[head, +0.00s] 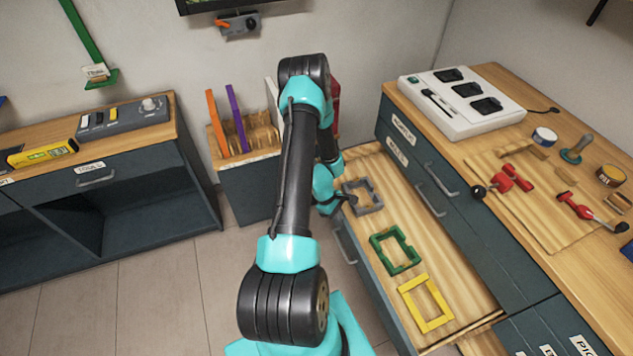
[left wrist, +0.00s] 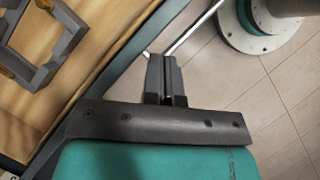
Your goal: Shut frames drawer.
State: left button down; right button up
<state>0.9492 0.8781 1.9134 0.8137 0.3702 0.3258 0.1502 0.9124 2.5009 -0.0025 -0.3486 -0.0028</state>
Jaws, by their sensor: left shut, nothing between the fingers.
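The frames drawer (head: 372,160) stands pulled out from the dark cabinet on the right. Inside lie a grey frame (head: 362,197), a green frame (head: 395,250) and a yellow frame (head: 426,303). The drawer front with its metal handle (head: 345,247) faces left. My left gripper (head: 350,200) is at the far part of the drawer front, its tips partly hard to make out. In the left wrist view its fingers (left wrist: 165,76) are shut and empty, outside the drawer front and close to the handle (left wrist: 192,30); contact cannot be told. My right gripper is not in view.
The cabinet top holds a white charger unit (head: 461,100), red tools and tape rolls. Closed drawers with handles (head: 430,199) lie behind the open one. Tiled floor (head: 140,290) is clear at left.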

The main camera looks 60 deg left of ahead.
pick_arm(q)
jog(key=s+a+r+n+t+y, duration=0.1)
jog(key=s+a+n+t+y, duration=0.1)
jog(key=a, duration=0.9)
jog(key=s+a+r+n+t+y, duration=0.1)
jog(key=s+a+r+n+t, duration=0.1)
jog(key=s+a+n, duration=0.5)
jog(key=a+n+t, duration=0.1)
jog(key=a, duration=0.3)
jog(key=shift+a+n+t+y, duration=0.15)
jog(key=shift+n+t+y, duration=0.25)
jog(key=shift+w+f, duration=0.1)
jog(key=shift+w, duration=0.05)
jog(key=w+r+x, duration=0.2)
jog(key=x, duration=1)
jog(key=shift+w+f, duration=0.2)
jog(key=shift+f, duration=0.05)
jog(key=shift+w, duration=0.15)
